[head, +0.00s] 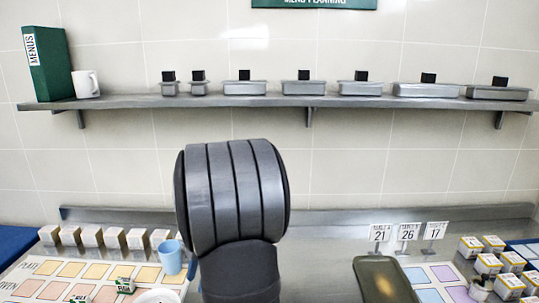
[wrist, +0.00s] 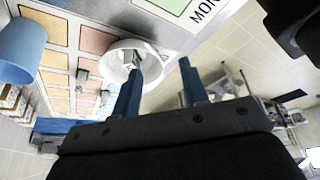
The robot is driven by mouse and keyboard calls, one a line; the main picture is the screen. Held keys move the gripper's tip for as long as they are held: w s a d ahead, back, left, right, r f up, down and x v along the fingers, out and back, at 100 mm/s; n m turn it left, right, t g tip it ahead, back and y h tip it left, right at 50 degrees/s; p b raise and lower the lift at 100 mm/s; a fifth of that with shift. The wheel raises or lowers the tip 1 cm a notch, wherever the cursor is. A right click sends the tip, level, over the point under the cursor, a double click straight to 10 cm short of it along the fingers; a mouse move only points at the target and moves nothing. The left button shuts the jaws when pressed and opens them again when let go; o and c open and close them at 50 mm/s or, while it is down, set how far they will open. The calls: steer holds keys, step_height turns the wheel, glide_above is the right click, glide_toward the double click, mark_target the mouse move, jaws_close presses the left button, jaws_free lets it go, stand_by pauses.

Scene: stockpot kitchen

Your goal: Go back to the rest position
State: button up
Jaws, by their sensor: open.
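My gripper (wrist: 174,62) shows in the wrist view with its two blue fingers apart and nothing between them. Its tips lie in front of the white bowl (wrist: 118,47), which has a small green-and-white packet at its rim or inside; I cannot tell which. In the head view my raised arm covers the middle and the gripper itself is hidden. The bowl is cut off at the bottom edge there (head: 157,297).
A blue cup (head: 171,257) stands left of my arm, near several white boxes (head: 92,237) and a coloured card grid (head: 72,270). A green-brown tray (head: 385,282), number signs (head: 407,232) and yellow-white boxes (head: 490,262) are right. A shelf (head: 140,101) with several metal pans spans the wall.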

steer(key=w+a+m+t+y, duration=0.1)
steer(key=w+a+m, duration=0.2)
steer(key=w+a, duration=0.55)
steer(key=w+a+m+t, duration=0.1)
steer(key=w+a+m, duration=0.2)
steer(key=a, duration=1)
steer(key=s+a+f+m, duration=0.1)
steer(key=a+f, duration=0.1)
steer(key=a, duration=0.7)
steer(key=a+f+m+t, duration=0.1)
steer(key=a+f, duration=0.2)
steer(key=a, duration=0.7)
steer(key=shift+s+m, duration=0.35)
steer(key=shift+m, duration=0.05)
steer(key=shift+a, duration=0.1)
